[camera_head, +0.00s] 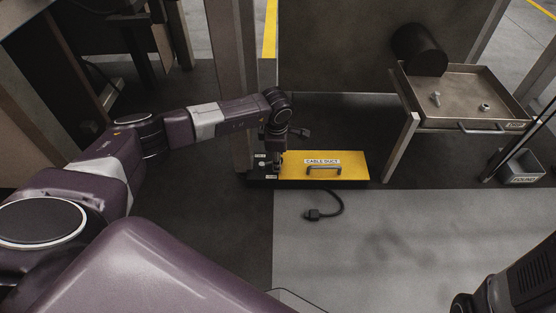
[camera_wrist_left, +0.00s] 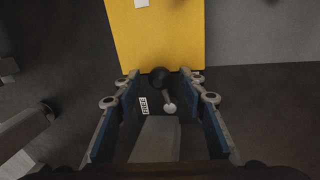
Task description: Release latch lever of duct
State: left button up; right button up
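The yellow cable duct (camera_head: 345,172) lies on the floor with a "CABLE DUCT" label and a dark handle on top. At its left end is a dark base with small white labels. In the left wrist view the yellow duct (camera_wrist_left: 155,40) is at the top. A latch lever (camera_wrist_left: 168,98) with a black pivot and a pale ball end stands out from that end. My left gripper (camera_wrist_left: 163,79) is open, its fingers on either side of the lever with gaps visible. In the head view my left gripper (camera_head: 274,158) points down over the duct's left end. My right gripper is out of view.
A black cable with a plug (camera_head: 314,214) lies in front of the duct. A metal tray table (camera_head: 465,92) with small parts stands at the right, with a labelled bin (camera_head: 522,168) beyond. A post (camera_head: 235,80) rises close behind my left gripper. A grey floor area (camera_head: 420,245) is clear.

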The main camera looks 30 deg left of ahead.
pick_arm(q)
grip_shut()
dwell(0.3)
dwell(0.3)
jog(key=shift+w+a+r+n+p, duration=0.15)
jog(key=shift+w+n+p, duration=0.1)
jog(key=shift+n+p, duration=0.3)
jog(key=shift+w+a+n+p, duration=0.15)
jog(key=shift+w+n+p, duration=0.05)
jog(key=shift+n+p, duration=0.3)
jog(key=n, duration=0.1)
jog(key=a+n+p, duration=0.1)
jog(key=n, duration=0.1)
jog(key=shift+w+g+y, duration=0.3)
jog(key=shift+w+y, duration=0.1)
jog(key=n, duration=0.1)
jog(key=a+n+p, duration=0.1)
jog(key=n, duration=0.1)
jog(key=shift+w+a+g, duration=0.2)
jog(key=shift+w+g, duration=0.1)
jog(key=shift+w+a+n+y, duration=0.1)
jog(key=shift+a+n+y, duration=0.35)
jog(key=shift+n, duration=0.9)
jog(key=shift+a, duration=0.2)
